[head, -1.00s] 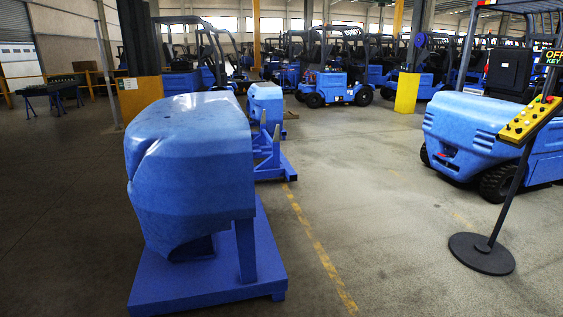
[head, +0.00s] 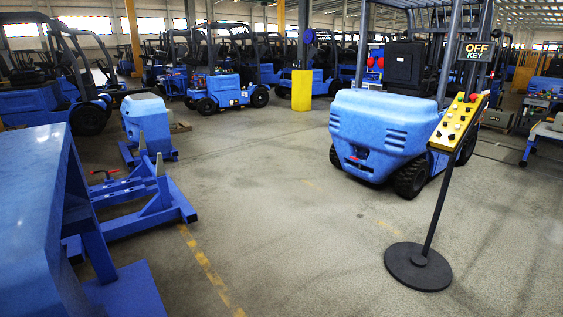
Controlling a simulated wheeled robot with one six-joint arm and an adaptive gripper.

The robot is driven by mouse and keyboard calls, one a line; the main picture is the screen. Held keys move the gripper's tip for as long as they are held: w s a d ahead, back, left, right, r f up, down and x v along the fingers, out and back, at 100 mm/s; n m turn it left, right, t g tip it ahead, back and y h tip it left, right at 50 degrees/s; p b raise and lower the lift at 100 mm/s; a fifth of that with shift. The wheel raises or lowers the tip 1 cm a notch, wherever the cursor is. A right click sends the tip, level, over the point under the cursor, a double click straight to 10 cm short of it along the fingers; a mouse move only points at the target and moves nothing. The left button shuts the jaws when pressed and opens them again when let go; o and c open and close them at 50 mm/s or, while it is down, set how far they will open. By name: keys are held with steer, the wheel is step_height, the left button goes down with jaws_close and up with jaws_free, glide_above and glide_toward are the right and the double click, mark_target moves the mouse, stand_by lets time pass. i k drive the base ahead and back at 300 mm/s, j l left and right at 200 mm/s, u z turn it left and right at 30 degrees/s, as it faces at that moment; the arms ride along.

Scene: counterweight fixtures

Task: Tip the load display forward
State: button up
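The stand's black pole (head: 442,200) leans slightly and rises from a round black base (head: 418,266) on the floor at the right. My gripper is not in view.
A blue forklift (head: 382,130) stands just behind the panel stand. At left are a large blue counterweight (head: 35,200) on a frame, an empty blue fixture (head: 150,205) and a smaller counterweight (head: 147,117). The concrete floor (head: 290,240) between is clear, with a yellow line.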

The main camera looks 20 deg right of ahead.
mark_target(481, 51)
steer(key=i+l+z, duration=0.2)
steer(key=i+z, duration=0.2)
steer(key=i, duration=0.3)
steer(key=i+z, duration=0.4)
steer(key=i, duration=0.35)
steer(key=i+j+z, duration=0.25)
steer(key=i+z, duration=0.15)
steer(key=i, duration=0.3)
